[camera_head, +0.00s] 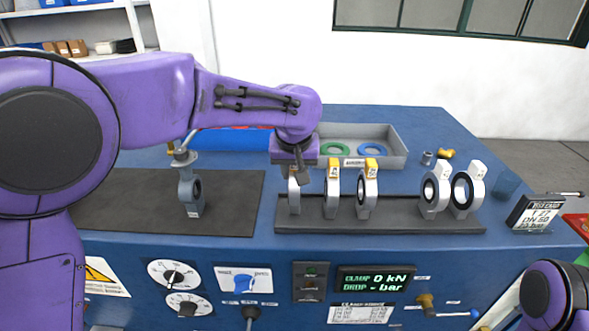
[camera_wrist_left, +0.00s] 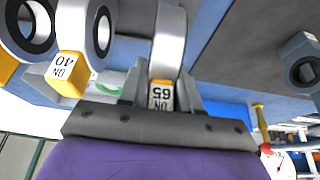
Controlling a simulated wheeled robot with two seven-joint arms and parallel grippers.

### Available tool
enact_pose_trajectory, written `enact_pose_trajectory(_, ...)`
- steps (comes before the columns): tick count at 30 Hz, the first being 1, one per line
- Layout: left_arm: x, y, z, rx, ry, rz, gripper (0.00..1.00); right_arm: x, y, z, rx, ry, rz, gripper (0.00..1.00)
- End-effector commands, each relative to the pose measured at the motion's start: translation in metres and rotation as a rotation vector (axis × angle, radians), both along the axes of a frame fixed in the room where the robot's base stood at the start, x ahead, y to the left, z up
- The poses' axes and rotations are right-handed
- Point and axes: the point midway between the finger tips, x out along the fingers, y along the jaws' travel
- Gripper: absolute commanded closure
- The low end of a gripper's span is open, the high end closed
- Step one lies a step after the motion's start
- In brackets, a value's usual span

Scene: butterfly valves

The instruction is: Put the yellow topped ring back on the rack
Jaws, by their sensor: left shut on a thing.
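My left gripper (camera_head: 298,178) is shut on the top of a yellow-topped ring (camera_head: 294,196) marked DN 65 in the left wrist view (camera_wrist_left: 168,42). The ring hangs upright between the fingers (camera_wrist_left: 162,92), at the left end of the dark rack (camera_head: 400,222). Whether its foot touches the rack, I cannot tell. In the head view the gripper hides its top. Two other yellow-topped rings stand on the rack to its right, the nearer one (camera_head: 332,196) and the farther one (camera_head: 367,196). My right gripper is out of view.
Two white-topped rings (camera_head: 434,192) (camera_head: 467,192) stand at the rack's right. A grey valve body (camera_head: 190,192) stands on the dark mat (camera_head: 120,205) at left. A grey tray (camera_head: 398,152) with green and blue rings lies behind. A display stand (camera_head: 534,212) is at right.

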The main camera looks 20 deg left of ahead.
Motion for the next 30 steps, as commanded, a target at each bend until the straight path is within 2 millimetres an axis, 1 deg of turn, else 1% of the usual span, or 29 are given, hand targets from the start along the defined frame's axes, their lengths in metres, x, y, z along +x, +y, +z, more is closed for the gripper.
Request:
enact_pose_trajectory(1, 0.000, 0.000, -0.002, 0.000, 0.001, 0.000, 1.00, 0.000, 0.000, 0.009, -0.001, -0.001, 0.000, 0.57)
enact_pose_trajectory(4, 0.000, 0.000, -0.012, 0.000, -0.002, 0.000, 1.00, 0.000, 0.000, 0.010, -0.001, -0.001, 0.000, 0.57)
enact_pose_trajectory(9, 0.000, 0.000, -0.013, 0.000, -0.003, 0.001, 1.00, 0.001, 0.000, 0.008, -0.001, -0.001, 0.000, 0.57)
enact_pose_trajectory(10, 0.000, 0.001, -0.014, 0.000, -0.001, 0.001, 0.58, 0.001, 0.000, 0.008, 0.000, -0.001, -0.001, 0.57)
enact_pose_trajectory(11, 0.000, 0.001, -0.015, 0.000, 0.000, 0.001, 0.48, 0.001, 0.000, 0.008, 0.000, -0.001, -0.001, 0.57)
enact_pose_trajectory(12, 0.000, 0.000, -0.014, 0.000, 0.000, 0.001, 0.42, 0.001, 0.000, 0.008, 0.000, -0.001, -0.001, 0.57)
enact_pose_trajectory(20, 0.000, 0.000, -0.013, -0.001, -0.001, 0.001, 0.42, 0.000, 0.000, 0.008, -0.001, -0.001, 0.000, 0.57)
enact_pose_trajectory(23, -0.003, 0.000, -0.007, -0.001, -0.005, 0.001, 0.42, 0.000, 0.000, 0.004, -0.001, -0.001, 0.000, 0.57)
enact_pose_trajectory(26, -0.010, -0.003, 0.011, -0.001, -0.008, 0.001, 0.42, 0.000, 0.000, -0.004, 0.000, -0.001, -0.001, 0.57)
enact_pose_trajectory(30, -0.024, -0.006, 0.045, -0.001, -0.009, 0.000, 0.42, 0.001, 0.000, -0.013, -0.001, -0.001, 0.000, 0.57)
